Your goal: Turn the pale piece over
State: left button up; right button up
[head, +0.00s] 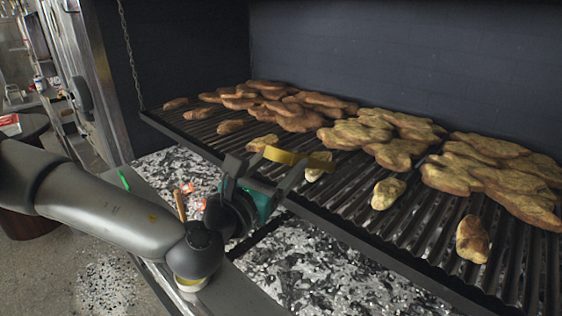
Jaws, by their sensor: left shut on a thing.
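The small piece that looks palest (316,172) lies near the front edge of the grill grate, just right of my left gripper, partly hidden by it. My left gripper (277,168) is over the grate's front edge, shut on a flat yellow strip-like tool (287,157). The strip's right end reaches over or beside the pale piece; I cannot tell if they touch. Similar small pieces lie along the front: a browner one (262,143) behind the gripper, one to the right (388,193) and one farther right (472,240). My right gripper is not in view.
The ribbed grate (425,215) holds several larger browned pieces (490,175) toward the back. Grey and white embers (310,265) lie below it. A chain (128,50) hangs at the grate's left corner. A dark wall (400,60) closes the back.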

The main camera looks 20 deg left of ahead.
aim_at(272, 155)
pick_arm(q)
jog(key=s+r+p, duration=0.1)
jog(key=s, duration=0.1)
jog(key=s+r+p, duration=0.1)
jog(key=shift+s+a+p, duration=0.1)
jog(key=shift+s+p, duration=0.2)
jog(key=shift+s, duration=0.05)
jog(key=shift+c, duration=0.2)
jog(key=s+r+p, duration=0.1)
jog(key=s+p, duration=0.1)
jog(key=p, duration=0.2)
jog(key=shift+s+r, duration=0.1)
jog(key=s+r+p, duration=0.5)
jog(key=r+p, duration=0.2)
jog(key=p, duration=0.4)
jog(key=shift+a, duration=0.15)
